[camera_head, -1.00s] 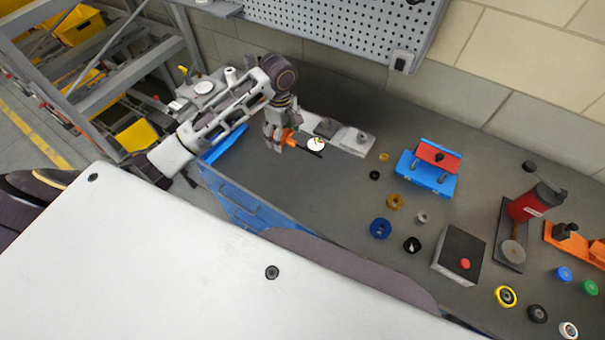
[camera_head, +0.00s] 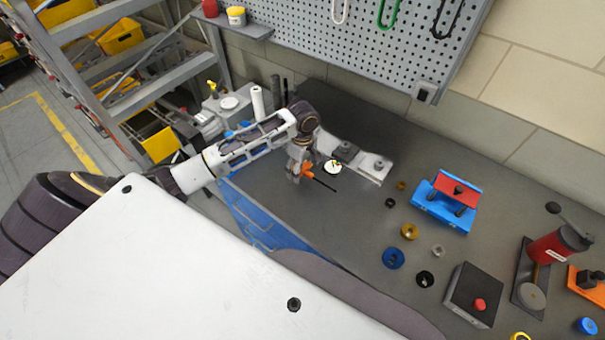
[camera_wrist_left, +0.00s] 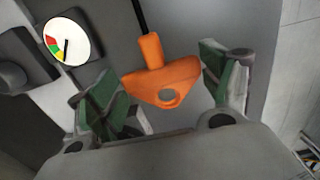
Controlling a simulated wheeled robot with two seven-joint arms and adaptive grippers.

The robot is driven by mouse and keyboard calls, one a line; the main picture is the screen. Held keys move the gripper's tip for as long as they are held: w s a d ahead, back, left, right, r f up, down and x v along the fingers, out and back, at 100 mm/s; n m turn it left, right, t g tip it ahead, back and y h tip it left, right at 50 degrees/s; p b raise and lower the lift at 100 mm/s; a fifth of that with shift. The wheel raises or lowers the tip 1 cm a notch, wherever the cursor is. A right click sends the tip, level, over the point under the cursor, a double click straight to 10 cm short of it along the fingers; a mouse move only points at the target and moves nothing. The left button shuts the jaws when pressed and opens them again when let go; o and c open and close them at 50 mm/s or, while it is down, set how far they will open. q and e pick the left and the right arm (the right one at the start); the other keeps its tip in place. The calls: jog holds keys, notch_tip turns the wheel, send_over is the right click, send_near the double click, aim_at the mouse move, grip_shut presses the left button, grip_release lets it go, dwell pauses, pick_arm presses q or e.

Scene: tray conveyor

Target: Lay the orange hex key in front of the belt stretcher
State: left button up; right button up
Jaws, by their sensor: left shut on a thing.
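The orange hex key (camera_wrist_left: 160,80) has an orange T-shaped handle and a thin black shaft. My left gripper (camera_head: 300,174) is shut on its handle, which lies between the green finger pads in the left wrist view (camera_wrist_left: 164,92). In the head view the black shaft (camera_head: 325,185) points right and toward the front, over the dark bench. Just behind it is a grey plate with dark blocks (camera_head: 362,161) and a white dial (camera_head: 333,167), probably the belt stretcher. I cannot tell whether the key touches the bench. My right gripper is out of view.
To the right stand a blue fixture with a red top (camera_head: 445,203), several small rings, a box with a red button (camera_head: 471,294) and a red cylinder on a stand (camera_head: 558,246). A pegboard (camera_head: 365,35) hangs behind. Bare bench lies in front of the grey plate.

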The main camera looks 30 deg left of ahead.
pick_arm(q)
jog(key=shift+f, duration=1.85)
jog(key=shift+f, duration=0.1)
jog(key=o, duration=1.1)
notch_tip(320, 180, up, 12)
jog(key=shift+r+b, duration=0.1)
jog(key=shift+b, duration=0.45)
jog(key=shift+s, duration=0.1)
